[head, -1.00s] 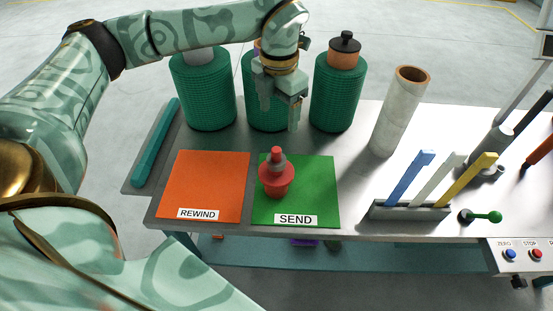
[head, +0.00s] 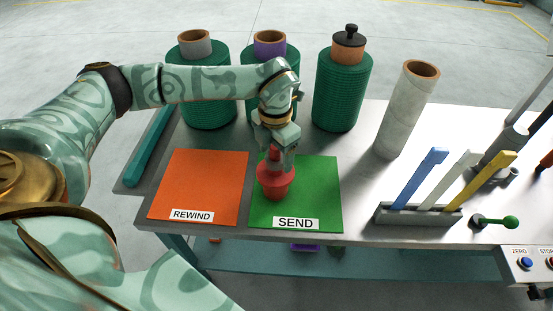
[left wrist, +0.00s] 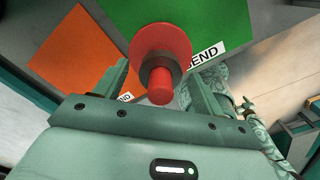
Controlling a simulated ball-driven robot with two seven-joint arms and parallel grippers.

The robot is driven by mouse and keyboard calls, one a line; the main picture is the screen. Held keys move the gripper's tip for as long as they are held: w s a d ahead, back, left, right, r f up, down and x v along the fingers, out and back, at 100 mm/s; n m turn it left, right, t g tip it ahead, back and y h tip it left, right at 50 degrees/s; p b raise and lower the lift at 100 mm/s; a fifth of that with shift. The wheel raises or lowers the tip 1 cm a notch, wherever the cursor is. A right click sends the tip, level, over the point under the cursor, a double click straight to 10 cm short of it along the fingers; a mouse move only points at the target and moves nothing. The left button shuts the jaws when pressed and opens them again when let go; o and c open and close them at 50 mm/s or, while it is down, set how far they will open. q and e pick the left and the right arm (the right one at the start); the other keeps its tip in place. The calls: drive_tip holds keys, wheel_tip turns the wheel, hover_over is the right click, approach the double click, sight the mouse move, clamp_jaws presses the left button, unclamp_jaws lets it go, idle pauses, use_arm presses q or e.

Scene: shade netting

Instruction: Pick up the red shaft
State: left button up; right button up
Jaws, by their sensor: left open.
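The red shaft (head: 275,183) stands upright on the green SEND mat (head: 318,190). It has a wide red base, a dark grey collar and a narrow red top. My left gripper (head: 278,158) is open above it, with its fingers coming down around the narrow top. In the left wrist view the shaft (left wrist: 161,92) shows between the two open fingers (left wrist: 160,90), with a gap on each side. The fingers partly hide the collar and top in the head view. My right gripper is not in view.
An orange REWIND mat (head: 200,187) lies left of the green one. Three green netting rolls (head: 342,92) stand at the back. A grey tube (head: 407,110) stands right of them. A rack (head: 420,215) holds blue, white and yellow bars at right.

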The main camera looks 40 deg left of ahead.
use_arm(q)
drive_tip(key=shift+r, duration=0.1)
clamp_jaws()
drive_tip(key=shift+r, duration=0.15)
